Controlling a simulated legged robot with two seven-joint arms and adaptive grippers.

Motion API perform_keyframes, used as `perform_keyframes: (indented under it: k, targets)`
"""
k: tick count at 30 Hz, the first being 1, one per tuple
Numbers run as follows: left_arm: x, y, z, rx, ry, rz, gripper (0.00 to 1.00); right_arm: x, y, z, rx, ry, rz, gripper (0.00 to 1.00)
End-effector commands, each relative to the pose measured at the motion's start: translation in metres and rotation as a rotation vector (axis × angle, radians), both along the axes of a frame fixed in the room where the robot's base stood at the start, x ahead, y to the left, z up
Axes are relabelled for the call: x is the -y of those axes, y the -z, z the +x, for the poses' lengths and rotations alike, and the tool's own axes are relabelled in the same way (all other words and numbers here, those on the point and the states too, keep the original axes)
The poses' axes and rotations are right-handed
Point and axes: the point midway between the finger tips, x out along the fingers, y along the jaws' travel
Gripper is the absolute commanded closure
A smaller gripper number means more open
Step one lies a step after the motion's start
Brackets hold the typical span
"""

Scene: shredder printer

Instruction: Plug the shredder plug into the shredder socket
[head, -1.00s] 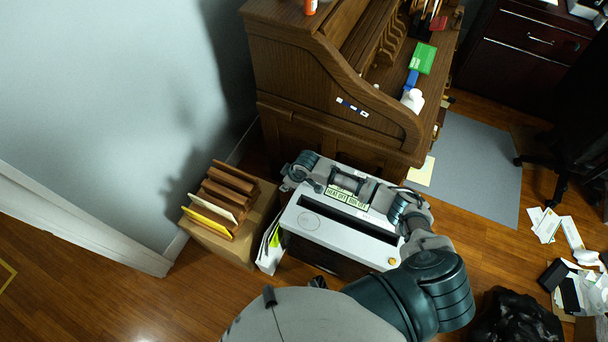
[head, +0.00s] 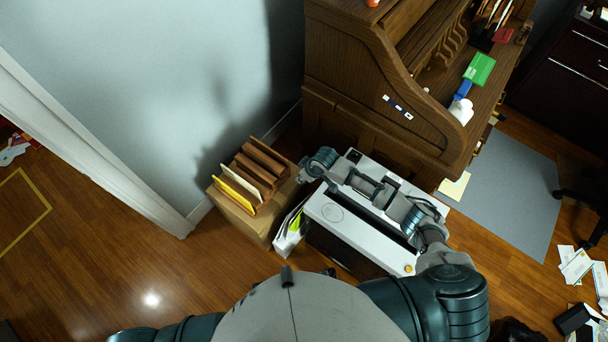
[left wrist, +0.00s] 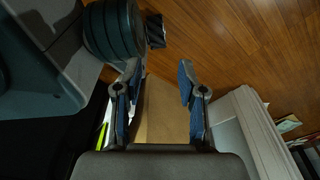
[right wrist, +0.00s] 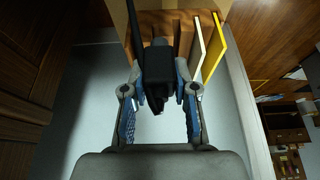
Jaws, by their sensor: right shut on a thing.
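The black shredder plug (right wrist: 157,62) is between the fingers of my right gripper (right wrist: 158,82) in the right wrist view. Its prong end points toward the palm, and a dark cord runs up from it. In the head view my right arm reaches across the white-topped shredder (head: 333,213), with its hand near the shredder's far left corner. My left gripper (left wrist: 158,85) is open and empty in the left wrist view, with a cardboard box beyond its fingers. My left arm shows at the bottom left of the head view, but its hand is hidden there. I cannot make out the shredder socket.
The cardboard box (head: 240,221) with upright folders (head: 262,162) stands left of the shredder, near the wall (head: 140,80). A wooden roll-top desk (head: 350,85) stands behind the shredder. Papers (head: 290,232) lean between box and shredder. The floor at left is open.

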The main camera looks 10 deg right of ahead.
Motion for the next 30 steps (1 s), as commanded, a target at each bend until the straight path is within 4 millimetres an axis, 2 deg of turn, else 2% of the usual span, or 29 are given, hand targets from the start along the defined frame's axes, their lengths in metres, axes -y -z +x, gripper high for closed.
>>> perform_keyframes:
  k: [7, 14, 17, 20, 23, 30]
  targets:
    - [-0.001, -0.012, 0.002, 0.004, 0.001, 0.001, 0.6, 0.0, -0.006, 0.0, 0.001, 0.0, 0.0, 1.0]
    - [-0.002, -0.011, 0.001, 0.004, 0.002, 0.003, 0.6, 0.0, -0.003, 0.0, 0.0, 0.0, 0.0, 1.0]
    - [-0.002, -0.011, 0.004, 0.006, 0.001, 0.003, 0.6, 0.006, -0.002, 0.004, 0.0, 0.003, -0.004, 1.0]
    - [0.0, -0.013, 0.017, 0.014, 0.0, 0.001, 0.6, 0.026, 0.0, 0.014, -0.005, 0.009, -0.018, 1.0]
    - [0.004, -0.021, 0.037, 0.024, -0.004, -0.001, 0.6, 0.063, 0.001, 0.033, -0.012, 0.016, -0.038, 1.0]
    - [0.012, -0.064, 0.083, 0.047, -0.014, -0.005, 0.6, 0.164, -0.015, 0.072, -0.028, 0.021, -0.054, 1.0]
